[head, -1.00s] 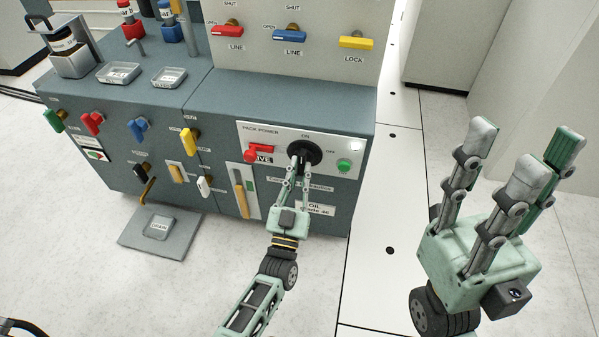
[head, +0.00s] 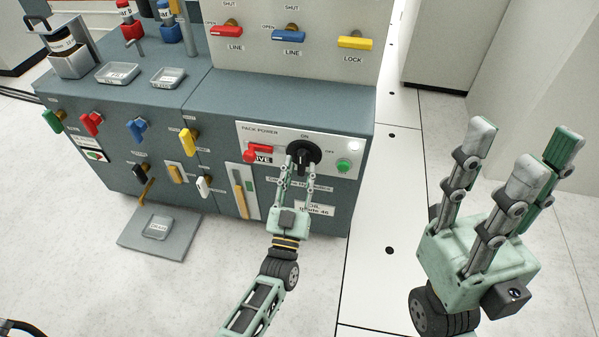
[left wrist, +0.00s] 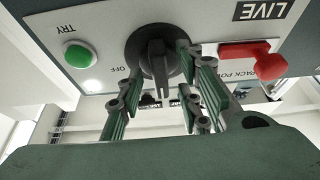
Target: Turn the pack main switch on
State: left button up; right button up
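The pack main switch (head: 303,152) is a black rotary knob on the white pack power plate (head: 262,133), with ON above it and OFF to its right. In the left wrist view, which is upside down, the knob's bar (left wrist: 158,62) stands upright, in line with the ON side and away from OFF. My left gripper (head: 298,166) is open at the knob, its fingers apart on either side of the bar's lower end; the wrist view shows gaps beside the bar. My right gripper (head: 523,158) is open and empty, raised at the right.
A red handle (head: 259,151) by the LIVE label sits left of the knob. A green button (head: 344,166) and a white lamp (head: 354,146) are to its right. Several coloured levers line the cabinet front. The floor to the right is clear.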

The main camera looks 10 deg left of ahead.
pick_arm(q)
jog(key=v, duration=1.2)
jog(key=shift+r, duration=0.1)
